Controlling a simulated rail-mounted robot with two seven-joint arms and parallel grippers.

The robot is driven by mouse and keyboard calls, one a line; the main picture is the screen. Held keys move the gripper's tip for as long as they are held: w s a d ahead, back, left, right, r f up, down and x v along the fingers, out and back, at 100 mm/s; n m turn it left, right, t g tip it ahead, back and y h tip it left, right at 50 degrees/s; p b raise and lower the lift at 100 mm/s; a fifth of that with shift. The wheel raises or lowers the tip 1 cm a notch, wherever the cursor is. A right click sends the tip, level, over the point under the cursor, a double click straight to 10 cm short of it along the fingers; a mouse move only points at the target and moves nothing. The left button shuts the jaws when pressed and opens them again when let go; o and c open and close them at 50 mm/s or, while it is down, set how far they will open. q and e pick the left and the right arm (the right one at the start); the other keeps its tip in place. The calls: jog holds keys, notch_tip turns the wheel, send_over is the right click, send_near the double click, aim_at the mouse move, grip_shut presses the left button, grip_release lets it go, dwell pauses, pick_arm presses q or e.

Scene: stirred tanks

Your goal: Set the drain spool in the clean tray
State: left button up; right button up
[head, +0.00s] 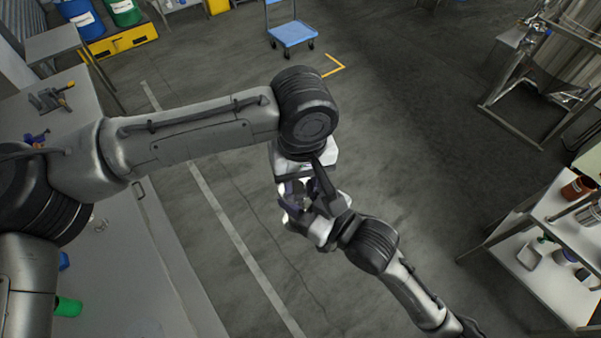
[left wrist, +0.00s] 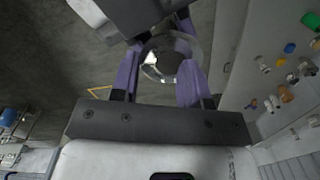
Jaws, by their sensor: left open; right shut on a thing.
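The drain spool shows in the left wrist view as a shiny metal ring (left wrist: 148,70). In the head view it is mostly hidden among the fingers. My right gripper (head: 310,207) is shut on the spool, with its dark body at the top of the left wrist view. My left gripper (head: 296,190) is open; its two purple fingers (left wrist: 158,82) stand on either side of the ring. Whether they touch it, I cannot tell. Both grippers meet above the floor. I cannot identify the clean tray for certain.
A grey bench (head: 150,290) with a green cup (head: 68,306) is at left. At right, a shelf table (head: 545,290) holds a small grey tray-like item (head: 530,257) and several containers. A steel tank (head: 565,60) and a blue cart (head: 292,34) stand farther back. Floor between is clear.

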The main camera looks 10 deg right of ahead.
pick_arm(q)
jog(key=shift+a+f, duration=0.1)
grip_shut()
pick_arm(e)
jog(key=shift+d+r, duration=0.1)
jog(key=shift+r, duration=0.05)
pick_arm(q)
jog(key=shift+c, duration=2.4)
grip_release()
jog(key=o, duration=1.3)
jog(key=shift+c, duration=0.2)
pick_arm(e)
jog(key=shift+f, duration=0.2)
pick_arm(q)
jog(key=shift+r, duration=0.25)
pick_arm(e)
grip_shut()
pick_arm(q)
notch_tip(320, 180, up, 12)
pick_arm(e)
jog(key=w+a+f+n+g+y, duration=0.4)
jog(key=f+g, duration=0.1)
jog(key=shift+w+a+f+n+g, duration=0.15)
jog(key=shift+w+f+n+g, duration=0.05)
jog(key=shift+n+g, duration=0.1)
